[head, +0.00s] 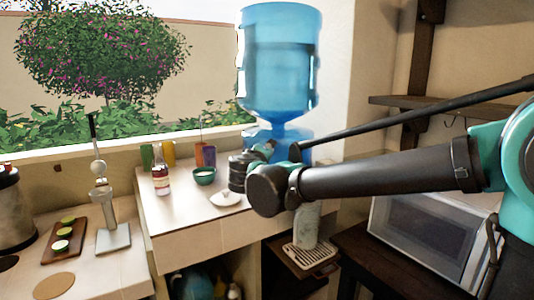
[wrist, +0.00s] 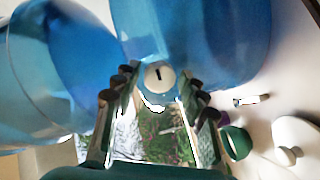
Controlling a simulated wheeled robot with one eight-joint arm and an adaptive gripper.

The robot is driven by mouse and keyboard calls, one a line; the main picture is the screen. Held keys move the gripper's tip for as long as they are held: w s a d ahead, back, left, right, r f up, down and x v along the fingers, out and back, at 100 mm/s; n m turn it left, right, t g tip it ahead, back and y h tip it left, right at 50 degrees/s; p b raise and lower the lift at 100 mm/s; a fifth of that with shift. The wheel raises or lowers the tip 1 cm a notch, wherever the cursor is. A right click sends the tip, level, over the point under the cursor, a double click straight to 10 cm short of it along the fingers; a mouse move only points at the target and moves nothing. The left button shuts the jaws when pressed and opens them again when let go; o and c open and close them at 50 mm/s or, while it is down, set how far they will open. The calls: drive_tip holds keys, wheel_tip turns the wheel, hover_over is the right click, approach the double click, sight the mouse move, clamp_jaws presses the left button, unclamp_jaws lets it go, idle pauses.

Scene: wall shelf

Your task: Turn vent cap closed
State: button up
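The vent cap (wrist: 158,77), a small pale round cap with a dark slot, shows in the wrist view against blue plastic. The slot runs nearly upright in that picture. My gripper (wrist: 158,84) is open, its dark jointed fingers to the left and right of the cap, with visible gaps between; I cannot tell whether they touch it. In the head view my gripper (head: 262,152) is near the neck of the blue water bottle (head: 279,65), largely hidden by my arm. The cap cannot be made out in the head view.
A green bowl (head: 204,176), a white lid (head: 228,198) and a sauce bottle (head: 161,180) stand on the counter left of my arm. A microwave (head: 425,235) and a wall shelf (head: 440,108) are at the right. The window ledge lies behind.

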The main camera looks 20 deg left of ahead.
drive_tip(key=shift+o, duration=0.3)
drive_tip(key=s+d+r, duration=0.1)
drive_tip(key=s, duration=1.1)
drive_tip(key=shift+d+r, duration=0.15)
